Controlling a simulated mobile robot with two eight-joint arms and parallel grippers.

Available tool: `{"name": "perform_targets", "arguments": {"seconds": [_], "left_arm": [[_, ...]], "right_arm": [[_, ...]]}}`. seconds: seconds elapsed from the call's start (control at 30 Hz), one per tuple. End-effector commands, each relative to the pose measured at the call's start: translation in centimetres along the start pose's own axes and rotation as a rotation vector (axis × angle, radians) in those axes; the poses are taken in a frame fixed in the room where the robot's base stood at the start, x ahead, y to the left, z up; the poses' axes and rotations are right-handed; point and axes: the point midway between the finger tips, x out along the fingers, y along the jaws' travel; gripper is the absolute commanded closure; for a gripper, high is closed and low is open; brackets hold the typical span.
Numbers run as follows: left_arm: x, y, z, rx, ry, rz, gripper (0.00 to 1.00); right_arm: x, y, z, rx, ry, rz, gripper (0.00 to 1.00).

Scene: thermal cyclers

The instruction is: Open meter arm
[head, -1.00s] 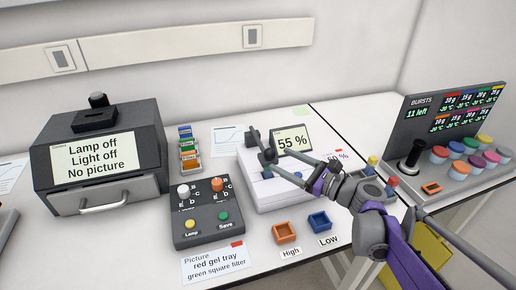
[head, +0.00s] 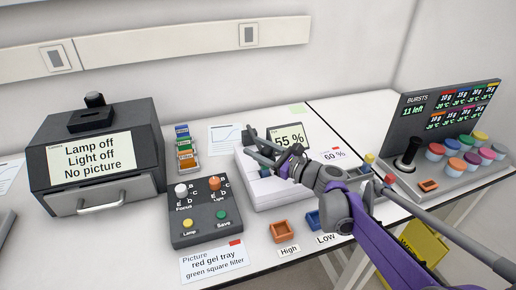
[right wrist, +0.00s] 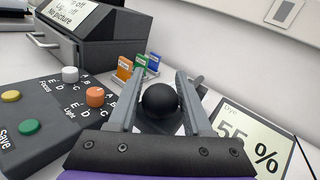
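The white meter (head: 258,190) stands on the bench, with a screen (head: 289,138) reading 55 %. Its dark arm (head: 250,133) shows at the back left of the meter, partly hidden by my gripper. In the right wrist view a black round knob (right wrist: 160,100) lies between the two fingers of my right gripper (right wrist: 160,80). The fingers are apart, one on each side of the knob; I cannot tell whether they touch it. In the head view my right gripper (head: 264,148) reaches over the meter from the right. My left gripper is not in view.
A control box (head: 205,213) with knobs and buttons stands left of the meter. Orange (head: 280,232) and blue (head: 314,220) trays sit in front. A grey imager (head: 95,155) stands at the left. A bursts panel (head: 440,120) with coloured caps is at the right.

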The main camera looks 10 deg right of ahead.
Motion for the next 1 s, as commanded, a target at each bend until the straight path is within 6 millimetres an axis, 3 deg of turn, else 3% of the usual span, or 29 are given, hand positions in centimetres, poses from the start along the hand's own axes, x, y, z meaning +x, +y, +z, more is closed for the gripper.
{"name": "perform_targets", "arguments": {"seconds": [0.03, 0.2, 0.27, 1.0], "left_arm": [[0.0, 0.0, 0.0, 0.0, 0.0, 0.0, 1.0], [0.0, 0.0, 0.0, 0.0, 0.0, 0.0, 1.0], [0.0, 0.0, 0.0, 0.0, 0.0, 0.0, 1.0], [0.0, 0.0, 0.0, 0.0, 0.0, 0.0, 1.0]], "right_arm": [[-0.01, 0.0, 0.0, 0.0, 0.0, 0.0, 0.61], [-0.02, 0.0, 0.0, 0.0, 0.0, 0.0, 0.92], [-0.02, 0.0, 0.0, 0.0, 0.0, 0.0, 1.0], [-0.03, 0.0, 0.0, 0.0, 0.0, 0.0, 1.0]]}}
